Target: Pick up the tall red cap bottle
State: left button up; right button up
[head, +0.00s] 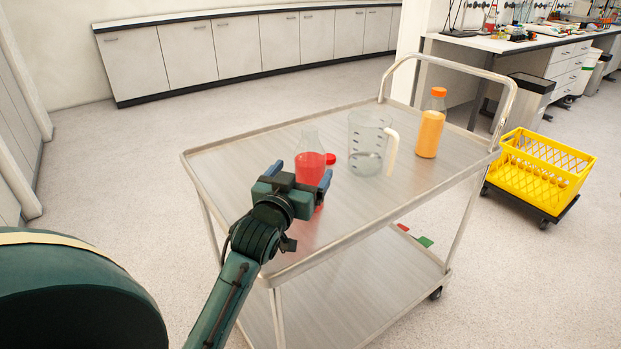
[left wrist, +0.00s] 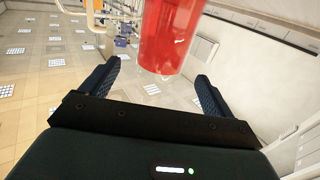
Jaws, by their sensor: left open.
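A clear bottle with red liquid (head: 311,162) stands upright on the cart's top. Its upper part looks clear, and I see no cap on its neck. A small red cap (head: 331,159) shows just right of it; I cannot tell what it rests on. My left gripper (head: 300,173) is open in front of the bottle, hiding part of its lower body. In the left wrist view the red bottle (left wrist: 172,35) shows ahead, between the lines of the open fingers (left wrist: 157,73), its top cut off. I cannot tell if they touch it. My right gripper is not in view.
A clear beaker with a handle (head: 366,145) and an orange bottle with an orange cap (head: 430,128) stand farther right on the metal cart (head: 240,150). The cart has a raised rim and a rail handle at the right.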

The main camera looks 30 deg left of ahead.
pick_arm(q)
jog(key=shift+f, duration=0.95)
jog(key=shift+w+a+r, duration=0.15)
jog(key=shift+w+r, duration=0.1)
jog(key=shift+w, duration=0.25)
jog(key=shift+w+a, duration=0.1)
jog(key=shift+w, duration=0.45)
jog(key=x, duration=0.5)
jog(key=shift+w+a, duration=0.1)
jog(key=shift+w, duration=0.1)
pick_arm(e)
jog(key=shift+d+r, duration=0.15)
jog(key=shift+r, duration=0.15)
pick_arm(q)
jog(key=shift+c, duration=0.2)
